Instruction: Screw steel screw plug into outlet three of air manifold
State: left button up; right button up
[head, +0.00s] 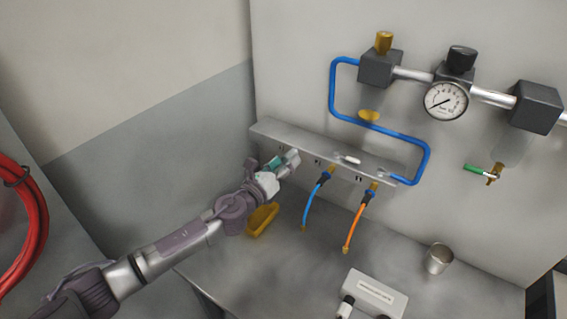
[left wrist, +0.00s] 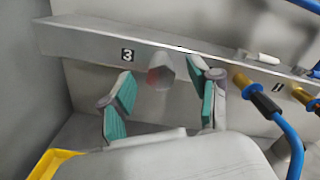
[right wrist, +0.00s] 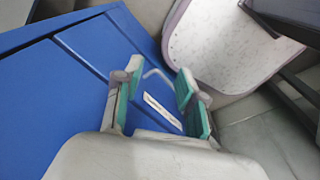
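The air manifold (head: 335,155) is a long grey metal bar on the wall; its front also shows in the left wrist view (left wrist: 90,42). A steel screw plug (left wrist: 160,73) with a hex head is at outlet three, beside the "3" label. How deep it sits cannot be seen. My left gripper (head: 280,162) is at the manifold's left end. In the left wrist view its teal-padded fingers (left wrist: 162,80) are apart on either side of the plug, with gaps visible. My right gripper (right wrist: 158,75) is open and empty, away from the manifold.
Blue (head: 313,200) and orange (head: 357,222) hoses hang from the other outlets. A yellow tray (head: 262,220), metal cup (head: 437,259) and white box (head: 374,291) stand on the bench. A small white object (head: 348,159) lies on the manifold. A blue cabinet (right wrist: 60,90) is near my right gripper.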

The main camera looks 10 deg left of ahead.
pick_arm(q)
jog(key=shift+c, duration=0.3)
jog(key=shift+c, duration=1)
jog(key=shift+n, duration=0.6)
jog(key=n, duration=0.2)
jog(key=shift+d+n, duration=0.1)
jog(key=shift+n, duration=0.3)
jog(key=n, duration=0.5)
jog(key=shift+r+n+p, duration=0.15)
jog(key=shift+n+p, duration=0.2)
jog(key=shift+n, duration=1.15)
